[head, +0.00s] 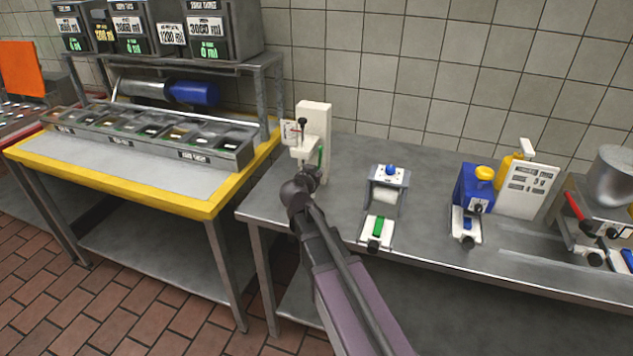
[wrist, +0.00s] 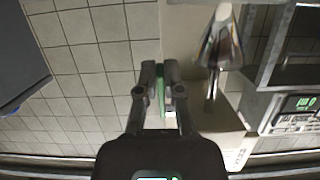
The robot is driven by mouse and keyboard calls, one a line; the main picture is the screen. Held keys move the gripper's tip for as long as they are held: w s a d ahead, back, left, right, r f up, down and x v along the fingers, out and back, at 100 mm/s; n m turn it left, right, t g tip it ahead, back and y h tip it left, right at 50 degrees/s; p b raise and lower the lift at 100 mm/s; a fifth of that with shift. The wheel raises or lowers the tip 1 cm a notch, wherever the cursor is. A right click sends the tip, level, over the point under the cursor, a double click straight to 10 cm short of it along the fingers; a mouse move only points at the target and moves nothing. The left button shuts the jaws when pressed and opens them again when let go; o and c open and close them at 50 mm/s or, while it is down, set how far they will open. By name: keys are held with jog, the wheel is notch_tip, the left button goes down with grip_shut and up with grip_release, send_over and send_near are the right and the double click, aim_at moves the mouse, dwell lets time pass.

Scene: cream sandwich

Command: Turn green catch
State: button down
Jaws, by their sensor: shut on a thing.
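The green catch (head: 320,158) is a thin upright green piece on the right side of a white dispenser (head: 316,122) that stands on the grey bench. My gripper (head: 312,174) is at the catch, in front of the dispenser. In the wrist view, my gripper's fingers (wrist: 161,75) are closed on either side of the green catch (wrist: 161,88), which shows as a narrow green strip between them. Much of the catch is hidden by the fingers. My arm blocks part of the bench front in the head view.
A small white device with a green switch (head: 378,227), a blue device (head: 473,188) and a white panel (head: 527,190) stand to the right on the bench (head: 450,240). A yellow-edged table (head: 120,172) with food bins is at left. The tiled wall is close behind.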

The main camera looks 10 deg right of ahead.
jog(key=shift+w+d+f+t+h+b, duration=0.15)
jog(key=shift+w+f+t+h+b, duration=0.25)
jog(key=shift+b, duration=0.5)
jog(key=shift+r, duration=0.2)
jog(key=c, duration=0.8)
grip_release()
jog(key=shift+s+r+p, duration=0.15)
jog(key=shift+r+p, duration=0.05)
jog(key=shift+p, duration=0.3)
